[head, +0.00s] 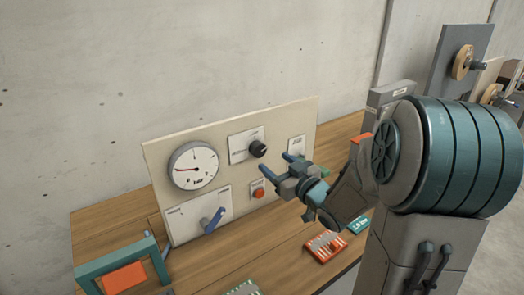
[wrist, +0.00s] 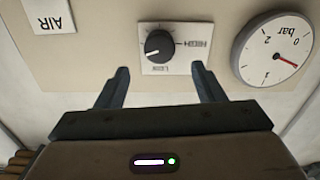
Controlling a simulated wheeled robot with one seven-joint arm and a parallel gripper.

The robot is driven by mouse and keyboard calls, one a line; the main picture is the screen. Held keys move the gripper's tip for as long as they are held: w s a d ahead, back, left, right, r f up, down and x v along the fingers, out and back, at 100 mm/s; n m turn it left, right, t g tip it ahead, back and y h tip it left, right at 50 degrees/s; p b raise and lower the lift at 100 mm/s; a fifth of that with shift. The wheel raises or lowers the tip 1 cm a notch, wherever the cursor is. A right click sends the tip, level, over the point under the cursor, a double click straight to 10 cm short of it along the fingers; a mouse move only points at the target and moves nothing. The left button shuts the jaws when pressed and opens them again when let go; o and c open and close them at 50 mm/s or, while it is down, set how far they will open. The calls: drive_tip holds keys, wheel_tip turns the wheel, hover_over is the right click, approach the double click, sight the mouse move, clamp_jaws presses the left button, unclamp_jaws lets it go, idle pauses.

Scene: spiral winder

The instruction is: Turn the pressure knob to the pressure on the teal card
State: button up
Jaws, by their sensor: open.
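The black pressure knob (head: 258,149) sits on a white plate on the upright beige panel. My gripper (head: 277,163) is open and empty, in front of and just below the knob. In the wrist view its fingertips (wrist: 160,70) stand apart on either side of the knob, not visibly touching it. The teal card (head: 359,226) lies on the table at the right; its print is too small to read surely.
A round bar gauge (head: 194,165) is left of the knob; its red needle stands between 0 and 1. A blue lever (head: 213,220) and red button (head: 258,189) sit lower on the panel. An AIR label (wrist: 48,14) is nearby.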

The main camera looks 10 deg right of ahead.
sight(261, 151)
drive_tip(key=p+x, duration=0.1)
drive_tip(key=x, duration=0.7)
drive_tip(key=shift+c, duration=0.3)
drive_tip(key=c, duration=0.9)
